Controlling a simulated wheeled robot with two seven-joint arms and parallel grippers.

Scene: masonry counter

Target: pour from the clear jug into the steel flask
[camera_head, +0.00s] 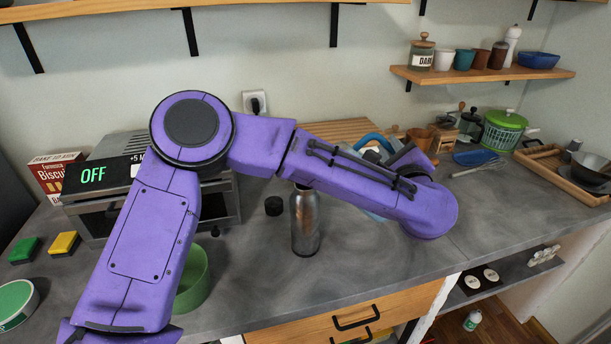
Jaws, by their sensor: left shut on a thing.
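My right gripper is not in view.
A toaster oven (100,205) stands at the left, with a green bowl (194,278) in front of it. Green and yellow sponges (64,243) lie farther left. A green-lidded basket (503,130) and a wooden tray (560,175) are at the right. The front-right counter is clear.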

